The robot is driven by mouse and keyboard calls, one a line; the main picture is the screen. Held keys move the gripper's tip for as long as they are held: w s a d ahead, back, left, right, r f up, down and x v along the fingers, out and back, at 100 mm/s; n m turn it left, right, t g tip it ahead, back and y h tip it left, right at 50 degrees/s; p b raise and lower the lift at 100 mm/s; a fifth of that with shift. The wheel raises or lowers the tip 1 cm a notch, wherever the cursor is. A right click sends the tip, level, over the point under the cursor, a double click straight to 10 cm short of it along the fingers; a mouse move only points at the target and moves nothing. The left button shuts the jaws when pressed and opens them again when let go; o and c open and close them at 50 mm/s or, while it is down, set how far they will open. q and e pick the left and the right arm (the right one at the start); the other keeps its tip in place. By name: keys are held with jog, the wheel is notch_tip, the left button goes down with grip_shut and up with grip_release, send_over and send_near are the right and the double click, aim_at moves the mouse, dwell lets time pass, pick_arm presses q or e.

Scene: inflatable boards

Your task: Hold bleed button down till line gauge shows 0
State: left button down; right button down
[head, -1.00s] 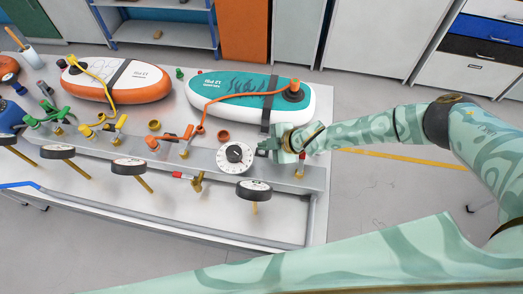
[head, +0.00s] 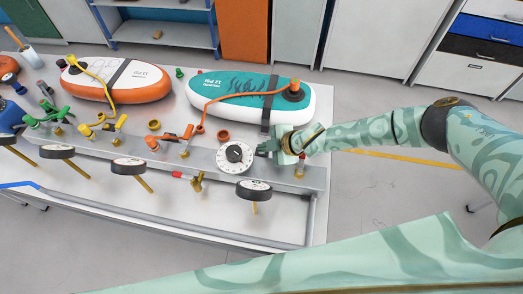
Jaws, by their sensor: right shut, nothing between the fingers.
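My right gripper (head: 271,147) is shut at the right end of the grey manifold rail (head: 215,162), just right of the white round dial with a black knob (head: 235,157). Its fingers hide what lies right under them, so I cannot make out the bleed button or whether it is pressed. A gauge (head: 254,189) hangs at the rail's front edge below the dial; its face is seen edge-on and I cannot read it. Two more gauges (head: 128,166) and (head: 57,151) stand farther left. My left gripper is not in view.
A teal and white board (head: 230,92) and an orange and white board (head: 130,87) lie behind the rail, with an orange hose (head: 225,98) and a yellow hose (head: 90,72). Coloured valves and caps line the rail. The floor right of the table is clear.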

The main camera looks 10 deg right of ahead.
jog(key=shift+f+b, duration=0.3)
jog(key=shift+f, duration=0.25)
dwell(0.7)
jog(key=shift+r, duration=0.1)
dwell(0.7)
jog(key=shift+r+p, duration=0.9)
jog(key=shift+p, duration=0.2)
notch_tip(320, 180, up, 5)
jog(key=p, duration=0.5)
